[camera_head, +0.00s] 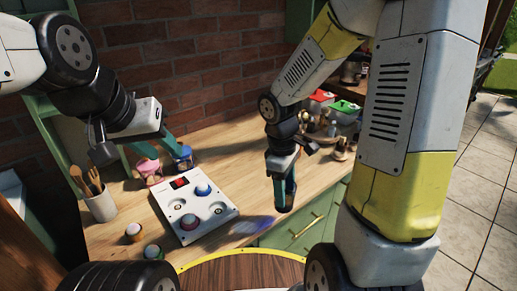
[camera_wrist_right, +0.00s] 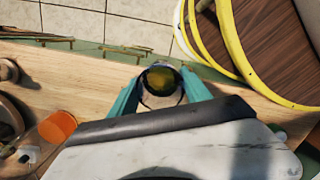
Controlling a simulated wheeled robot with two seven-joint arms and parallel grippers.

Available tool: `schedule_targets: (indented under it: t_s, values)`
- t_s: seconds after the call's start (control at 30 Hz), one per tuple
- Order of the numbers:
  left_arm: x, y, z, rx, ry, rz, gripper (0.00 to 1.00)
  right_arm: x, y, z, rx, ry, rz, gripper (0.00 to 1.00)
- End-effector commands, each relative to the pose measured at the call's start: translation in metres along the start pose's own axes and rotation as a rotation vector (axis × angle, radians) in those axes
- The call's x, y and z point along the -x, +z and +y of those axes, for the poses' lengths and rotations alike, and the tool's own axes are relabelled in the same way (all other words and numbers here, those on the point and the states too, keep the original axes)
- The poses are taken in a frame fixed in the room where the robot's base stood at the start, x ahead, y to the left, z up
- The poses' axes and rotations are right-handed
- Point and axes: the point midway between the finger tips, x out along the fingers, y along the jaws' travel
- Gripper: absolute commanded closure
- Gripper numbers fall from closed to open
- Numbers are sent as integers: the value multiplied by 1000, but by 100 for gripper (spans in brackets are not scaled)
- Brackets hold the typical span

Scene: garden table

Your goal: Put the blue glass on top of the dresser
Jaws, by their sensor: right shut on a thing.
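My right gripper (camera_head: 284,200) is near the front edge of the wooden top of the green dresser (camera_head: 235,165). In the right wrist view, my right gripper (camera_wrist_right: 160,88) is shut on a round, see-through glass (camera_wrist_right: 161,101) with a dark rim, one finger on each side. Its blue colour is not clear there. In the head view the glass is mostly hidden by the fingers; a bluish patch of light lies on the wood to their left. I cannot tell whether the glass touches the wood. My left gripper (camera_head: 166,152) is open and empty above the back left.
A white panel with round knobs (camera_head: 197,237) lies left of the right gripper. Pink (camera_head: 149,169) and blue (camera_head: 181,156) small items stand behind it. A utensil cup (camera_head: 100,205) is at left. Red and green boxes (camera_head: 330,103) and small items crowd the far right.

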Motion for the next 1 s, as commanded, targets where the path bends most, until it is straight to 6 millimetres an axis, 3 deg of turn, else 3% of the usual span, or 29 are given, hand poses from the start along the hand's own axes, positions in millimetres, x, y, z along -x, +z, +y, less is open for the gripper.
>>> schedule_targets:
  t_s: [0.5,0.77,1.0]
  values:
    - [0,0,0,0,0,0,64,-3,-77,100,-3,0,3,96]
    - [0,0,0,0,0,0,64,-5,-89,116,-3,-1,1,96]
    - [0,0,0,0,0,0,64,-34,-92,116,-3,-2,0,96]
